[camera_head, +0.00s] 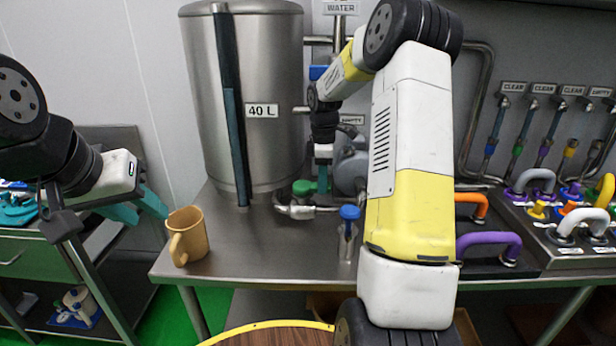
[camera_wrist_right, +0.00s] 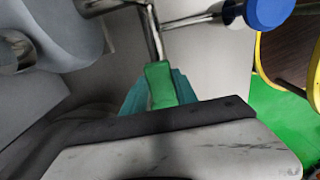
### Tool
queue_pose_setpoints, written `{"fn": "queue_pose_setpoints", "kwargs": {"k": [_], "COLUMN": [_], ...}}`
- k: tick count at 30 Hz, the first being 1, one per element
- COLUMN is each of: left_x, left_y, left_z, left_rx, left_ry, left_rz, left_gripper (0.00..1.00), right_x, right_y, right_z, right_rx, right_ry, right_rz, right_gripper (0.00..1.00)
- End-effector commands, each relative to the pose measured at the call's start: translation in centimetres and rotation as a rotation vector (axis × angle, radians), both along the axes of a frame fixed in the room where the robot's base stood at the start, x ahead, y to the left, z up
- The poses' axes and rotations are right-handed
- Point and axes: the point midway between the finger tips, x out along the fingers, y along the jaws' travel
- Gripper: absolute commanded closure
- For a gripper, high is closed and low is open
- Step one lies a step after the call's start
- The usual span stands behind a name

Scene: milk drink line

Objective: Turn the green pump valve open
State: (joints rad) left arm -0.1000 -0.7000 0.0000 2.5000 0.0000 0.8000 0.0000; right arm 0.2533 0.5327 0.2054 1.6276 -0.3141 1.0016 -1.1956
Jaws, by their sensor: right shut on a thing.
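The green pump valve (camera_head: 303,187) sits on the pipework just right of the steel tank's foot. Its green handle (camera_wrist_right: 161,86) lies between the teal fingers of my right gripper (camera_wrist_right: 160,94) in the wrist view. My right gripper (camera_head: 323,178) also shows small in the head view, reaching down at the valve from above and behind my forearm. It is shut on the handle. My left gripper (camera_head: 138,207) hangs empty at the left with its teal fingers apart, near the tan mug. My right arm hides part of the pipework.
A blue-handled valve (camera_head: 349,213) stands in front of the pump (camera_head: 350,172); its blue knob (camera_wrist_right: 268,12) is close in the wrist view. The steel tank (camera_head: 250,120) rises behind. The tan mug (camera_head: 196,236) stands near the table's left edge. Orange and purple handles (camera_head: 490,245) lie right.

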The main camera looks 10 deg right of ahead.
Motion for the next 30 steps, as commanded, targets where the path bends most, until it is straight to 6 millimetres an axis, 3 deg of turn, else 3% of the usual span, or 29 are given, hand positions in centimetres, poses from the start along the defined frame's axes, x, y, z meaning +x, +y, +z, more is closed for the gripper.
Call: {"fn": "queue_pose_setpoints", "kwargs": {"k": [14,15,18,30], "left_x": [0.0,0.0,0.0,0.0], "left_y": [0.0,0.0,0.0,0.0], "left_z": [0.0,0.0,0.0,0.0], "left_rx": [0.0,0.0,0.0,0.0], "left_ry": [0.0,0.0,0.0,0.0], "left_rz": [0.0,0.0,0.0,0.0], "left_gripper": [0.64,0.64,0.64,0.64], "right_x": [0.24,0.25,0.23,0.16], "right_y": [-0.1,-0.1,-0.09,-0.06], "right_z": [0.14,0.15,0.13,0.68], "right_rx": [-0.003,-0.003,-0.002,-0.001], "right_ry": [-0.005,-0.005,-0.005,-0.003], "right_rz": [0.019,0.019,0.018,0.015], "right_gripper": [1.0,0.64,0.44,0.44]}}
